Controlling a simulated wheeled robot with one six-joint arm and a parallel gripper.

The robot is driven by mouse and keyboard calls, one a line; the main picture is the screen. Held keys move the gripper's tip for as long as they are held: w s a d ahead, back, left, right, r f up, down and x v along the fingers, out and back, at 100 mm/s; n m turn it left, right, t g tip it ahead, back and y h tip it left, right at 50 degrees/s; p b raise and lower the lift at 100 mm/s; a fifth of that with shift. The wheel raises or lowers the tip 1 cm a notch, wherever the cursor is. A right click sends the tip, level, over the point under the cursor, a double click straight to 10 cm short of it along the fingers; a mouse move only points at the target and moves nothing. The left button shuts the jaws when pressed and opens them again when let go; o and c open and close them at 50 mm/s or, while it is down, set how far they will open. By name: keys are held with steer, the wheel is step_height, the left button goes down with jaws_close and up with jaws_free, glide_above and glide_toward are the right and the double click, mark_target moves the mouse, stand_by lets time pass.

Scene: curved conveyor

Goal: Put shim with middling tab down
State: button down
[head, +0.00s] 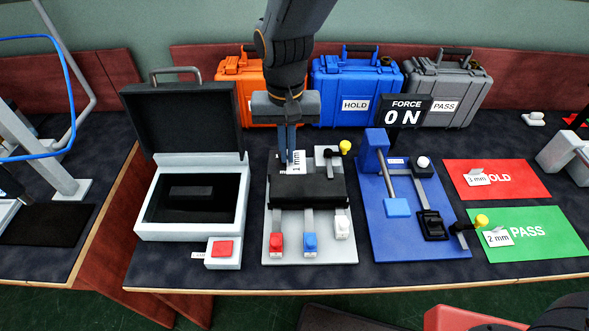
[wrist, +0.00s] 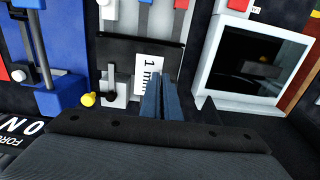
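A white shim marked 1 mm (head: 298,163) is at the back edge of the black block on the grey fixture (head: 275,243). It also shows in the wrist view (wrist: 148,72). My gripper (head: 287,157) points down at it with its fingers close together. Its fingers (wrist: 167,80) seem shut on the shim's tab, which they hide. I cannot tell whether the shim rests on the fixture. A shim marked 3 mm (head: 478,179) lies on the red HOLD mat (head: 515,186). A shim marked 2 mm (head: 498,239) lies on the green PASS mat (head: 550,243).
An open case (head: 150,219) stands left of the fixture, with a red button box (head: 223,252) in front. A blue fixture (head: 395,235) with a FORCE ON sign (head: 406,112) stands right. Orange (head: 232,70), blue (head: 350,80) and grey (head: 450,88) cases line the back.

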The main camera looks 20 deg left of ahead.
steer(key=shift+f+p, duration=0.8)
steer(key=shift+f, duration=3.1)
steer(key=c, duration=2)
jaws_free()
steer(key=shift+f, duration=0.1)
step_height(320, 180, up, 12)
steer(key=b, duration=0.3)
